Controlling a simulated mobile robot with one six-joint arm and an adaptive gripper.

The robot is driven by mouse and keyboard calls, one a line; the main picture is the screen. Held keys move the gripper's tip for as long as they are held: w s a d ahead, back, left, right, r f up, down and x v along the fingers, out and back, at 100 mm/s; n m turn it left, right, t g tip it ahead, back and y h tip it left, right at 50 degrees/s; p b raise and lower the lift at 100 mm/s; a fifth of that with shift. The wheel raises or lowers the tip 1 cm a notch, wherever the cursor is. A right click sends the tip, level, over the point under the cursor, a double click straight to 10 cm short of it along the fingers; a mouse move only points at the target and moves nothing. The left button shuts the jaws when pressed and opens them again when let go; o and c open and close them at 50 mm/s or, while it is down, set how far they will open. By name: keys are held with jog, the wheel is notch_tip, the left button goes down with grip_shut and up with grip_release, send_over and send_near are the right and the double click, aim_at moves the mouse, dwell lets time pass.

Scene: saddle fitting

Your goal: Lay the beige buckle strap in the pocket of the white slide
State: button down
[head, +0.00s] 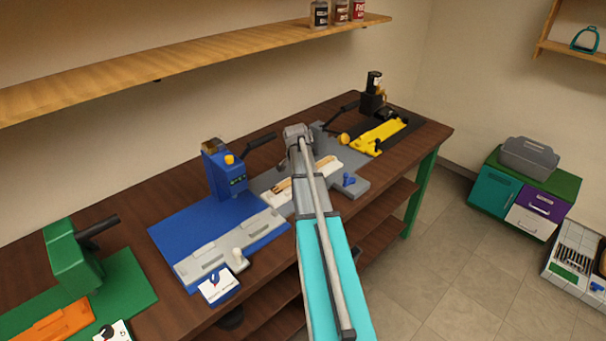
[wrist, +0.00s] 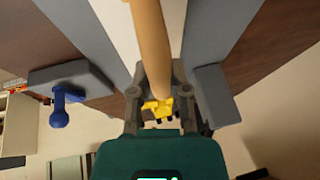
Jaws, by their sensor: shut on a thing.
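My gripper is shut on the strap. The white slide (wrist: 115,18) shows under and beside the strap. In the head view the white slide (head: 278,199) lies on the grey station, partly hidden by my arm, and a tan piece of strap (head: 283,186) shows left of the arm. I cannot tell whether the strap touches the slide; the pocket is not clear.
A blue knob (head: 348,179) stands on the grey base's right front corner; it also shows in the wrist view (wrist: 60,112). A blue press (head: 224,171) stands to the left, a black press (head: 374,97) with a yellow slide (head: 380,135) to the right.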

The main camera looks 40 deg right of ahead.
jog(key=shift+f+b, duration=0.65)
jog(key=shift+f, duration=0.3)
jog(key=shift+f, duration=0.1)
jog(key=c, duration=0.6)
grip_release()
jog(key=shift+r, duration=0.2)
jog(key=p+v, duration=1.1)
jog(key=v, duration=0.1)
